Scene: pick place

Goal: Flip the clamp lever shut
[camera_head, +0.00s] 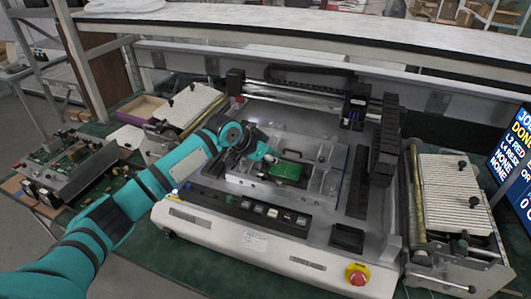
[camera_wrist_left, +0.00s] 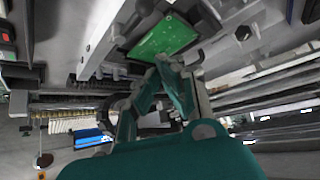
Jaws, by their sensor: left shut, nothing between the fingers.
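A green circuit board (camera_head: 288,171) lies in the metal fixture (camera_head: 318,183) in the middle of the white machine. A small dark handle-like part (camera_head: 293,153) stands just behind the board; it may be the clamp lever, but its position is too small to tell. My left gripper (camera_head: 271,158) is shut and empty, just to the left of the board and close above the fixture. In the left wrist view, the closed fingertips (camera_wrist_left: 163,63) are near the edge of the green board (camera_wrist_left: 165,38). I cannot tell whether they touch anything. My right gripper is not in view.
A row of buttons (camera_head: 260,209) and a red emergency stop (camera_head: 357,274) are on the machine's front. A dark gantry column (camera_head: 387,140) stands right of the fixture. A ribbed unit (camera_head: 455,187) stands at the far right, beside a screen (camera_head: 515,160).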

